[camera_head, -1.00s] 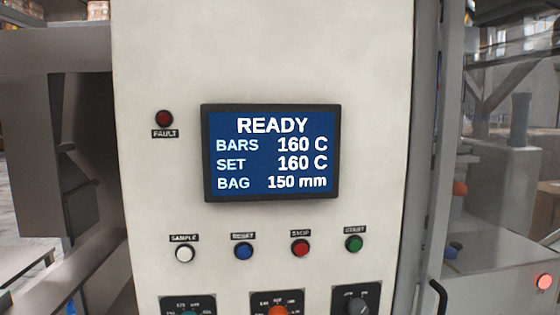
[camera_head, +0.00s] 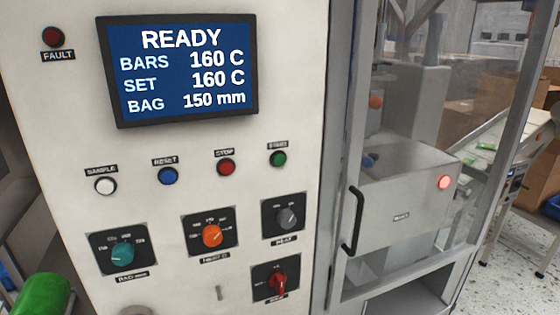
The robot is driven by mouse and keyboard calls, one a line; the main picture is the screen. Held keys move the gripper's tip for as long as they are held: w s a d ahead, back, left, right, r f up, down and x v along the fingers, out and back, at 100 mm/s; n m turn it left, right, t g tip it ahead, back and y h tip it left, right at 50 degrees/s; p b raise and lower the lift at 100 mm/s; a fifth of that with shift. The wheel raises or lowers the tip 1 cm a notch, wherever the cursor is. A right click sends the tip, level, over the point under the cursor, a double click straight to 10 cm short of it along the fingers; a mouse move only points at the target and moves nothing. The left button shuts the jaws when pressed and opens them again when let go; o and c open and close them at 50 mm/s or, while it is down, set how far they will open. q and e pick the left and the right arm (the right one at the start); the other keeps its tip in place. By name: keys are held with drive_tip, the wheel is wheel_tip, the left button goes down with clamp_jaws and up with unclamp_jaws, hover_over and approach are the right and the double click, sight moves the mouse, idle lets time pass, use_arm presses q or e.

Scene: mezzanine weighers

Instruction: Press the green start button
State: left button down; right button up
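The green start button (camera_head: 278,158) sits on the pale control panel (camera_head: 60,150), at the right end of a row of round buttons under the screen. Its small label is above it. To its left are the red stop button (camera_head: 226,167), the blue reset button (camera_head: 168,176) and the white sample button (camera_head: 105,186). The screen (camera_head: 180,70) reads READY, BARS 160 C, SET 160 C, BAG 150 mm. Neither of my grippers shows in the view.
Below the buttons are a teal knob (camera_head: 122,253), an orange knob (camera_head: 212,235), a grey knob (camera_head: 288,218) and a red switch (camera_head: 278,283). A glazed door with a black handle (camera_head: 352,222) stands right of the panel. A green rounded object (camera_head: 42,296) is at lower left.

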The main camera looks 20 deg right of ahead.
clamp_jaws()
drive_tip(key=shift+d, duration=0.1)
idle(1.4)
